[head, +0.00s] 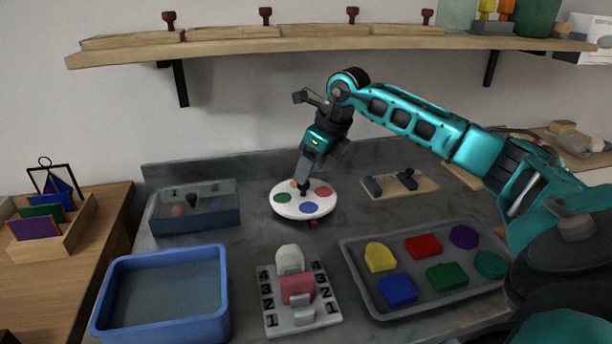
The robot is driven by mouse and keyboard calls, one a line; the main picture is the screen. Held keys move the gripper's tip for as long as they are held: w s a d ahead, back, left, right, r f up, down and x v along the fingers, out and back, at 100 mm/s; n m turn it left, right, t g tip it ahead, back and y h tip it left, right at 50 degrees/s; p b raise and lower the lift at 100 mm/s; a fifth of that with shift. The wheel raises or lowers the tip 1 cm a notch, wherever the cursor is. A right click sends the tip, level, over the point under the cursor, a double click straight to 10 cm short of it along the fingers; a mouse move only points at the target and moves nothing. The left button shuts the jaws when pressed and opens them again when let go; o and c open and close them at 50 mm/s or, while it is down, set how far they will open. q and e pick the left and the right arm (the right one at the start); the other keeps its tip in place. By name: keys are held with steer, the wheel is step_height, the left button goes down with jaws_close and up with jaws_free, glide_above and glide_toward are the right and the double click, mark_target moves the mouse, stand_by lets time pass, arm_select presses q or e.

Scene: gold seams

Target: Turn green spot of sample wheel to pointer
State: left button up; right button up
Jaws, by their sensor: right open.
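The sample wheel (296,211) is a white disc on the grey counter with coloured spots. Its green spot (283,198) is at the left. A blue spot (308,208) is at the front, a red spot (323,191) at the right, and an orange spot is partly hidden at the back. A small red pointer (313,225) shows at the wheel's front edge, nearest the blue spot. My right gripper (303,187) is open over the wheel's middle, at a dark central knob that it partly hides. Whether it touches the knob is unclear. My left gripper is not in view.
A blue bin (226,306) and a grey box (155,222) stand left of the wheel. A numbered board (273,321) is in front. A grey tray (364,300) of coloured shapes lies right, and a wooden board (429,186) behind it. A shelf (350,43) hangs above.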

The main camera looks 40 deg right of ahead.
mark_target(303, 190)
steer(key=shift+x, duration=1.8)
steer(key=shift+s, duration=0.1)
jaws_close()
